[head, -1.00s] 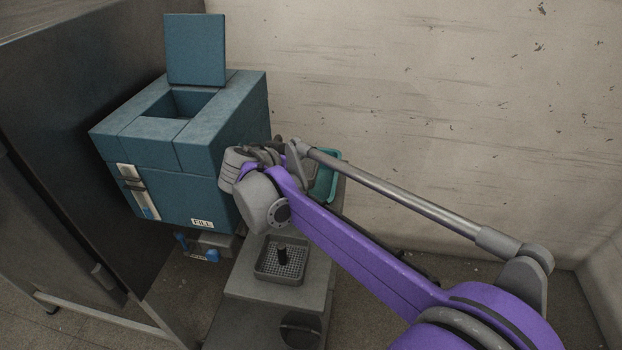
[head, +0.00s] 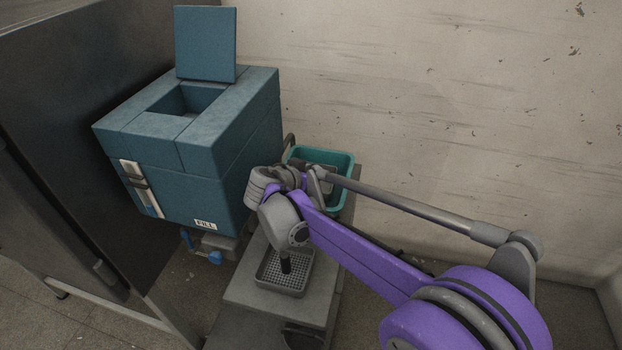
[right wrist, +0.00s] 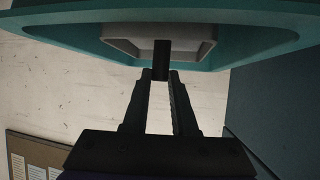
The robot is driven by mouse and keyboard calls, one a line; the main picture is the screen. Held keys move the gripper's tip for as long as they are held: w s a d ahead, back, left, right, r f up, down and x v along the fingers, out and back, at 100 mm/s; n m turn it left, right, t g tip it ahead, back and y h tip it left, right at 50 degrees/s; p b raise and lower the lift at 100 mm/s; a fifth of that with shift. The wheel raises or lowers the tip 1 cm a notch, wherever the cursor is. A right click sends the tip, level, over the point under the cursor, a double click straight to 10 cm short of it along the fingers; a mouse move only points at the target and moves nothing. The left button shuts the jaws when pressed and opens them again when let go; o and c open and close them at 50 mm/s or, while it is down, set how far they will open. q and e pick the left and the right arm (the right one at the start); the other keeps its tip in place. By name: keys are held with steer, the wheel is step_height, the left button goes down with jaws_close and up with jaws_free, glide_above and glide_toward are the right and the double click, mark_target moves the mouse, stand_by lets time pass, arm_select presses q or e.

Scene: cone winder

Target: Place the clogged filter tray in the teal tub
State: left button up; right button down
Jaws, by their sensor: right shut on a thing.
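The teal tub (head: 347,160) stands behind my right arm, beyond the blue machine's right side; the arm hides part of it. In the right wrist view the tub (right wrist: 75,38) fills the top. My right gripper (right wrist: 161,76) is shut on the dark upright handle (right wrist: 161,58) of a grey tray (right wrist: 122,42). This tray appears inside the tub's outline; I cannot tell whether it touches the bottom. Whether its mesh is clogged is hidden. Another grey mesh tray (head: 268,280) with a black handle sits on the grey stand. My left gripper is not in view.
The blue machine (head: 200,180), marked FILL, stands at left with its top lid (head: 205,43) raised. Blue-handled hardware (head: 214,257) shows under it. A dark cabinet (head: 80,130) is at far left, a pale wall (head: 450,90) behind. Floor at right is free.

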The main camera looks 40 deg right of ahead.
steer(key=shift+f, duration=1.3)
steer(key=c, duration=0.7)
jaws_free()
steer(key=shift+f, duration=0.1)
steer(key=shift+r, duration=0.2)
steer(key=v, duration=1.2)
steer(key=shift+f, duration=0.15)
